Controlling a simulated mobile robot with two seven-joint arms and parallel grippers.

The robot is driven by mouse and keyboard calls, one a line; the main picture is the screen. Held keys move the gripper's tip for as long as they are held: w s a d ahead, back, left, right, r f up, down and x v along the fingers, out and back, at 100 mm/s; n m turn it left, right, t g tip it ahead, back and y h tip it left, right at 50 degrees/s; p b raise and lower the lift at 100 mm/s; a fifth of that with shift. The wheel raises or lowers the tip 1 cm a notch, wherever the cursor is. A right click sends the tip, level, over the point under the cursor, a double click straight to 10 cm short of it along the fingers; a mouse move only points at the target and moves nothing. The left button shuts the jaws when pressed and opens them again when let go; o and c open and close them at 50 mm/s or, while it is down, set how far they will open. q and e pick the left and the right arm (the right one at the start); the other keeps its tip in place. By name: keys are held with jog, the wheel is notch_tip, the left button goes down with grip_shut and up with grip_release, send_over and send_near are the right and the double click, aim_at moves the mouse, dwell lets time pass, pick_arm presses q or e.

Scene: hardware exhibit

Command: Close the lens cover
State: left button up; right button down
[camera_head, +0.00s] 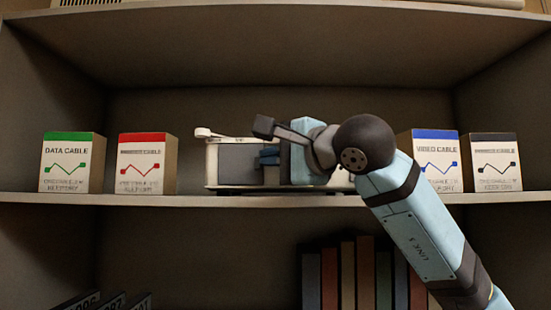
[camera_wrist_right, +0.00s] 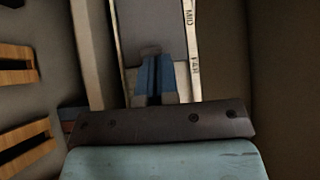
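A pale projector-like device (camera_head: 211,165) sits on the middle shelf, partly hidden behind my right arm. A flat grey panel (camera_head: 238,158), which looks like the lens cover, fills the left of its front. The panel also shows in the right wrist view (camera_wrist_right: 150,20), beside a pale strip marked MID and FAR. My right gripper (camera_head: 263,157) is at the right part of the panel, its blue fingers close together. In the right wrist view the fingertips (camera_wrist_right: 151,52) meet the panel's lower end in the picture; contact is unclear. My left gripper is not in view.
A green-topped box (camera_head: 70,165) and a red-topped box (camera_head: 147,165) stand left of the device. A blue-topped box (camera_head: 440,165) and a dark-topped box (camera_head: 497,165) stand at right, the blue-topped one close to my arm. Several books (camera_head: 347,275) stand below the shelf (camera_head: 110,199).

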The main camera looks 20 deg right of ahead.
jog(key=w+d+b+v, duration=0.1)
jog(key=d+b+v, duration=0.1)
jog(key=v, duration=1)
jog(key=shift+s+d+b, duration=0.15)
jog(key=shift+d+b, duration=0.35)
jog(key=shift+b, duration=0.25)
